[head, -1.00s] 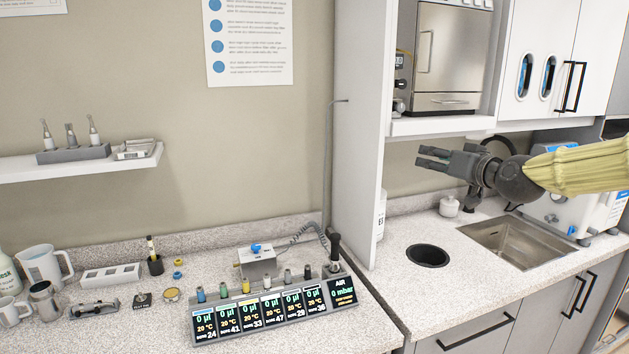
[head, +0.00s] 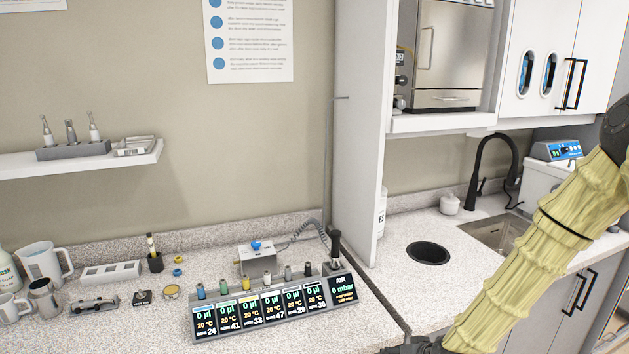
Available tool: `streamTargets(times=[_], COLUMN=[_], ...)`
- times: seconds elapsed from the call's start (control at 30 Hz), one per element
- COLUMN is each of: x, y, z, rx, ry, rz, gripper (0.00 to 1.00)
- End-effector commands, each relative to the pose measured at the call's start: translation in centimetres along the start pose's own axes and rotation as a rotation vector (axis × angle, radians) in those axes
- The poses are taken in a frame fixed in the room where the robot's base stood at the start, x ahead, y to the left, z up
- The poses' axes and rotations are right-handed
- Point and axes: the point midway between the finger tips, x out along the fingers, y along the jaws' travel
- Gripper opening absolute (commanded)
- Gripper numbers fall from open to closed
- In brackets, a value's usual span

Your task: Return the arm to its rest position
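My arm, in a pale yellow sleeve (head: 535,255), crosses the right side of the head view from the bottom centre-right up to the right edge. A dark joint of it shows at the upper right, and another dark part shows at the bottom edge. My gripper is out of view, so its fingers and anything in them cannot be seen.
A counter holds a row of displays (head: 275,310), a metal box (head: 258,262), mugs (head: 43,263) and small items. Right of a white partition (head: 358,130) are a round black opening (head: 428,253), a sink (head: 490,232) and a black faucet (head: 490,160). A steel autoclave (head: 450,60) sits above.

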Motion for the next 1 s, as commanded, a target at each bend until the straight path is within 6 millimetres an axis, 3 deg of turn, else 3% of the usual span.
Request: streamTargets(times=[0.03, 0.27, 0.47, 0.6, 0.8, 1.0], x=[0.7, 1.8, 0.8, -0.9, -3.6, -5.0], y=[0.4, 2.2, 3.8, 4.9, 6.0, 6.4], z=[3.0, 15.5, 25.9, 32.6, 39.4, 42.0], rx=[0.002, 0.014, 0.014, 0.01, -0.003, -0.008], ry=[-0.044, -0.222, -0.373, -0.474, -0.582, -0.624], rz=[0.016, 0.094, 0.165, 0.216, 0.273, 0.296], gripper=[0.49, 0.49, 0.49, 0.49, 0.49, 0.49])
